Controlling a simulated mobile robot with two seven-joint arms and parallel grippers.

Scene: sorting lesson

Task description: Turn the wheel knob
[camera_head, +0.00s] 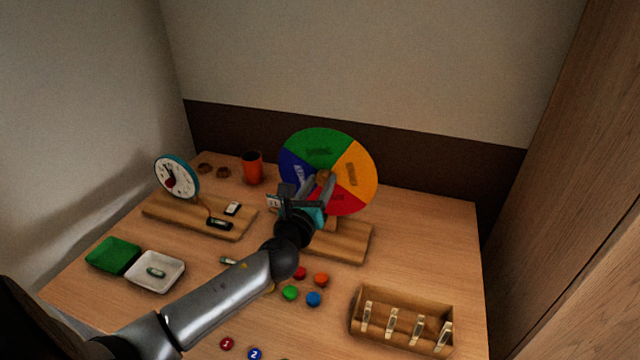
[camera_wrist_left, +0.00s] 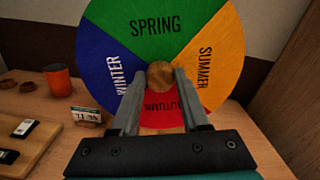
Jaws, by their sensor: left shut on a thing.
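The season wheel (camera_head: 318,143) stands upright on a wooden base (camera_head: 350,241) near the back of the table. In the left wrist view the wheel (camera_wrist_left: 205,25) has green SPRING at the top, orange SUMMER at right, red AUTUMN at the bottom and blue WINTER at left. The round wooden knob (camera_wrist_left: 160,73) is at its centre. My left gripper (camera_head: 320,181) reaches the wheel from the front, its fingers on either side of the knob and shut on it. The gripper and arm hide part of the red and blue sectors. My right gripper is out of view.
Left of the wheel are a clock (camera_head: 177,176) on a wooden board and an orange cup (camera_head: 252,168). In front lie several coloured counters, a white tray (camera_head: 140,279) and a wooden box with clips (camera_head: 400,305). The table's right back corner is clear.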

